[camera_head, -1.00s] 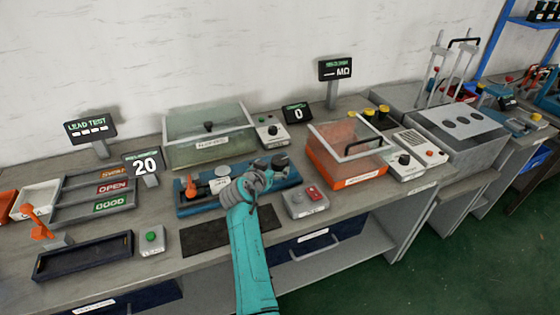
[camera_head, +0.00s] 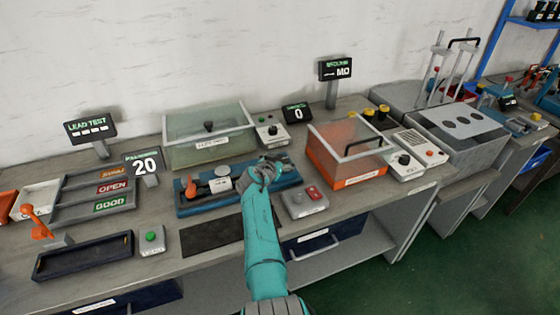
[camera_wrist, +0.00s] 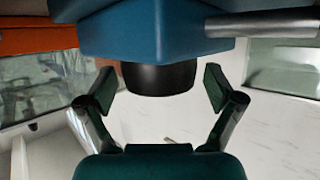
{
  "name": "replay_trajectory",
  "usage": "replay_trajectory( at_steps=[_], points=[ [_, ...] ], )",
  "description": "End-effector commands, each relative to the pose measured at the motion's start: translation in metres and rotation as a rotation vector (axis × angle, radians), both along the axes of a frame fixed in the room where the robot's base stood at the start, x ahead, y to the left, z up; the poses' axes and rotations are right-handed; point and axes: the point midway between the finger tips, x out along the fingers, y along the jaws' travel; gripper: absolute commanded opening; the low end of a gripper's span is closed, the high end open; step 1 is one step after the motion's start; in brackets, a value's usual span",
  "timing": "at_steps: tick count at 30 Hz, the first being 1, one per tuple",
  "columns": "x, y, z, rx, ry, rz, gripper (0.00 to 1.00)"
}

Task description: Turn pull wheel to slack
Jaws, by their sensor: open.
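The blue pull fixture (camera_head: 195,207) lies on the bench with an orange lever (camera_head: 191,188) and a round white gauge (camera_head: 220,184) on it. My gripper (camera_head: 268,168) is at its right end and covers most of that end. In the wrist view the fixture's blue block (camera_wrist: 150,35) fills the top. A dark round wheel (camera_wrist: 158,78) juts from it between my fingertips (camera_wrist: 160,92). The fingers are open, one on each side of the wheel, with a gap visible at both sides. The wheel is mostly hidden in the head view.
A display (camera_head: 145,164) behind the fixture reads 20. A grey box with a red button (camera_head: 313,192) sits close to the right of my arm. A glass-lidded box (camera_head: 210,138) and an orange box (camera_head: 345,172) stand behind. A dark mat (camera_head: 205,238) lies in front.

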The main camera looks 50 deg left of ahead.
Motion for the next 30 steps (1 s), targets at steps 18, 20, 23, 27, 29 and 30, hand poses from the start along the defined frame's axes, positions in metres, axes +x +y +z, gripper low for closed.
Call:
replay_trajectory(
  at_steps=[18, 20, 23, 27, 29, 30],
  points=[
    [0.0013, 0.0001, -0.0010, 0.000, 0.001, 0.000, 0.32],
    [0.0013, 0.0002, -0.0011, 0.000, 0.001, 0.000, 0.32],
    [0.0014, -0.0001, -0.0015, -0.001, 0.002, 0.003, 0.32],
    [0.0025, -0.0007, -0.0026, -0.002, 0.006, 0.036, 0.32],
    [0.0027, -0.0014, -0.0040, -0.002, 0.009, 0.061, 0.32],
    [0.0025, -0.0013, -0.0042, -0.002, 0.009, 0.080, 0.32]
  ],
)
